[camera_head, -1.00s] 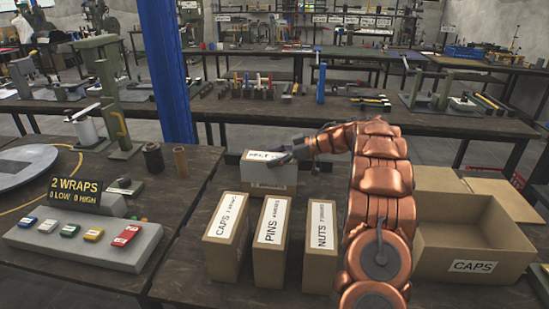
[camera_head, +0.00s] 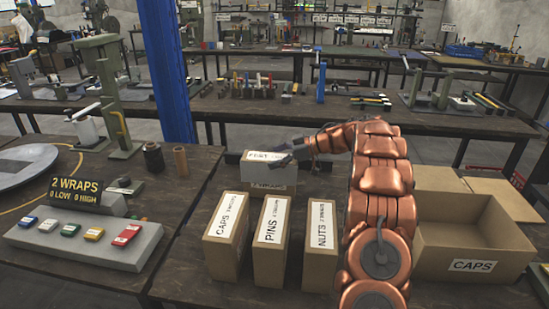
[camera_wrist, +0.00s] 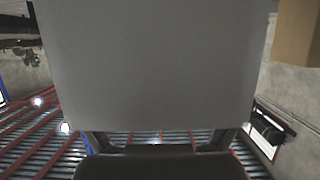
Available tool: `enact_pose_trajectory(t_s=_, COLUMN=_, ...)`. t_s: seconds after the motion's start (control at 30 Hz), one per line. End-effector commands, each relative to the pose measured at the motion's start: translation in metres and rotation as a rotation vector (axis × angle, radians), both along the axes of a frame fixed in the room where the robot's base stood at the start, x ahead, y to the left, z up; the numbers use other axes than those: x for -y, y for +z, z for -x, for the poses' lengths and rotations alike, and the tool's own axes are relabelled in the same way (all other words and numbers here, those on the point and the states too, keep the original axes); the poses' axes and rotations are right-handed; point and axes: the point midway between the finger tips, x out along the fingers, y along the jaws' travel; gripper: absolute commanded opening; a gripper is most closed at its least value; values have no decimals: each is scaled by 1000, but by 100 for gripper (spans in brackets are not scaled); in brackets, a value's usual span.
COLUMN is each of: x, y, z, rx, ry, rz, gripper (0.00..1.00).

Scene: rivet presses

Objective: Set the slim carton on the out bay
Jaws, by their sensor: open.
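A carton (camera_head: 270,176) with a pale grey front and a white top label stands behind the row of cartons. My gripper (camera_head: 284,160) is open at its upper right side; I cannot tell if it touches. In the wrist view a large pale grey face (camera_wrist: 150,65) fills most of the picture, very near the gripper (camera_wrist: 160,145). Three upright slim cartons stand in front: one labelled CAPS (camera_head: 226,236), one PINS (camera_head: 270,241) and one NUTS (camera_head: 321,246). I cannot tell which carton the task means. No marking for the out bay can be read.
An open cardboard box labelled CAPS (camera_head: 473,245) stands right of my arm. A grey panel with coloured buttons (camera_head: 85,239) and a 2 WRAPS sign (camera_head: 77,192) is at left. A green press (camera_head: 108,95), a blue post (camera_head: 166,70) and two spools (camera_head: 153,158) stand behind.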

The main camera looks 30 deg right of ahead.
Motion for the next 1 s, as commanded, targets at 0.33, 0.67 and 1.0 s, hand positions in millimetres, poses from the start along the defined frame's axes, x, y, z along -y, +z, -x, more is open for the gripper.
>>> enact_pose_trajectory(t_s=0.33, x=31, y=18, z=25, rx=2, ry=-4, rz=2, gripper=97)
enact_pose_trajectory(t_s=0.67, x=71, y=41, z=61, rx=2, ry=-2, rz=3, gripper=97)
enact_pose_trajectory(t_s=1.0, x=84, y=48, z=73, rx=1, ry=0, rz=1, gripper=97)
